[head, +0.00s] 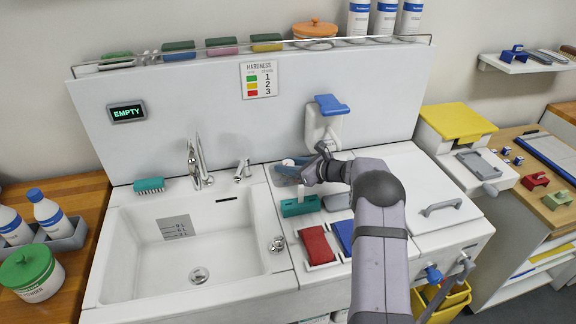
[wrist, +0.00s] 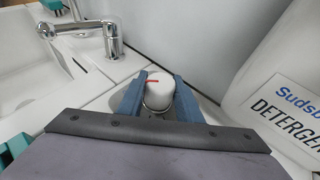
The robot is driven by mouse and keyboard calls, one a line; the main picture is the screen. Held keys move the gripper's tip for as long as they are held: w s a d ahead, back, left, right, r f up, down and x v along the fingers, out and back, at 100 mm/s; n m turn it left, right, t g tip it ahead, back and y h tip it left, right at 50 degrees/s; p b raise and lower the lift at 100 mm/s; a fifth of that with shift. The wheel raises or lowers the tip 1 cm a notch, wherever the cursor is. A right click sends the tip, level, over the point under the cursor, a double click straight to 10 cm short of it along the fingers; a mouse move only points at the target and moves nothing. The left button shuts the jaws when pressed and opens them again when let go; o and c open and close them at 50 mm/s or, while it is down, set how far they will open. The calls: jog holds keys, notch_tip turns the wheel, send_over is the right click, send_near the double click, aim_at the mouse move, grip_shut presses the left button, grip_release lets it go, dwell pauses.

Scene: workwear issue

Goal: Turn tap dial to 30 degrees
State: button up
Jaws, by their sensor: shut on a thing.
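The tap dial (wrist: 158,92) is a round white knob with a red mark on its top, and the mark points toward the left in the wrist view. My gripper (wrist: 161,98) has its two blue fingers on either side of the dial, shut on it. In the head view my gripper (head: 291,168) reaches the counter right of the sink. There the fingers and wrist hide most of the dial (head: 288,162). I cannot read a degree scale around it.
The chrome tap (head: 196,165) stands left of the dial, above the empty sink (head: 235,235). A white dispenser with a blue lever (head: 328,104) is just behind my gripper. A wall display (head: 127,113) reads EMPTY.

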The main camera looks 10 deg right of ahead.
aim_at(293, 164)
jog(key=shift+n+g+y, duration=0.5)
jog(key=shift+y, duration=0.1)
jog(key=o, duration=1)
jog(key=shift+o, duration=0.2)
jog(key=shift+s+d+r, duration=0.1)
jog(key=p+v, duration=0.1)
jog(key=v, duration=0.5)
jog(key=shift+s+r, duration=0.1)
jog(key=shift+r, duration=0.1)
jog(key=shift+s+d+r+p, duration=0.2)
jog(key=shift+s+d+p, duration=0.25)
jog(key=shift+s, duration=0.1)
